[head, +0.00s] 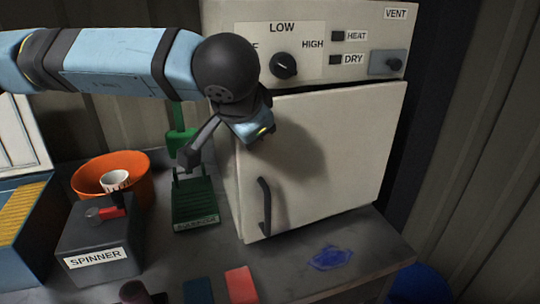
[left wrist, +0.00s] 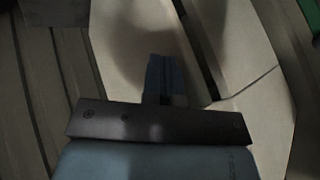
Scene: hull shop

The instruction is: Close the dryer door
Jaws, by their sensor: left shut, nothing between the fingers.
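The dryer (head: 300,120) is a cream box with a control panel on top. Its door (head: 340,150) stands upright across the front, with a black handle (head: 265,205) near its lower left edge. A dark gap runs along the door's top edge; I cannot tell whether the door is fully shut. My left gripper (head: 262,132) is in front of the door's upper left part, above the handle. In the left wrist view its blue fingers (left wrist: 165,80) are together and empty, over a pale surface. Contact with the door cannot be made out. My right gripper is out of view.
A grey spinner box (head: 95,250), an orange bowl (head: 125,175) with a white cup and a green rack (head: 195,205) stand left of the dryer. Red and blue blocks (head: 240,283) lie at the front. A blue cloth-like patch (head: 330,258) lies before the dryer.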

